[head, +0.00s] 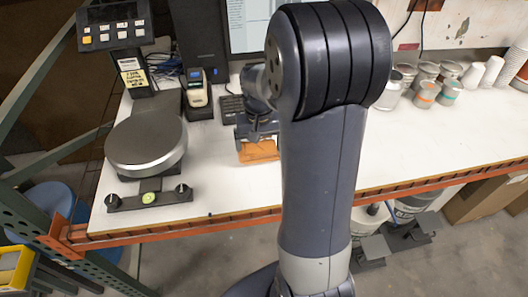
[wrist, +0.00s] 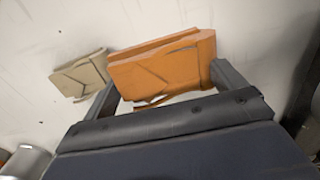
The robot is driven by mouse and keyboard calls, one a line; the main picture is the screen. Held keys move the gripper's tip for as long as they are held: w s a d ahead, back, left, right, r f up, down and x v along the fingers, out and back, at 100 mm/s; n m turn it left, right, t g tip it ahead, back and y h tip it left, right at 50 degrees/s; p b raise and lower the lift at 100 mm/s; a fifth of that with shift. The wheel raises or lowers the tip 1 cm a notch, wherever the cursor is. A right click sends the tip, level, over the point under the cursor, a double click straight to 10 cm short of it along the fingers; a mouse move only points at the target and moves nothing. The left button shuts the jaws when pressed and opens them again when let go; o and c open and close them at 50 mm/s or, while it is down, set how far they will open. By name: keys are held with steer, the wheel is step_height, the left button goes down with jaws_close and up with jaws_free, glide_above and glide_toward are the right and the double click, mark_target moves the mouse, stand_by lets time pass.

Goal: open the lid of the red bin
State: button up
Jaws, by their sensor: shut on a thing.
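I cannot make out a red bin or its lid in either view. My gripper (head: 257,134) is over the white worktop, partly behind my own arm in the head view. In the wrist view my gripper (wrist: 166,80) has a finger on each side of an orange block-like piece (wrist: 160,66) with angular grooves, and is shut on it. The orange piece also shows in the head view (head: 258,151), low at the worktop. Its underside is hidden, so I cannot tell whether it touches the surface.
A beige grooved piece (wrist: 80,75) lies beside the orange one. On the white worktop (head: 225,190), a round-plated scale (head: 146,150) stands left and several cans and cups (head: 425,92) stand right. A monitor (head: 248,25) is behind. The worktop's front edge is orange.

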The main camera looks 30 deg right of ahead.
mark_target(260, 164)
steer(key=shift+f, duration=2.55)
steer(key=shift+f, duration=0.1)
steer(key=shift+f, duration=0.15)
steer(key=o, duration=0.7)
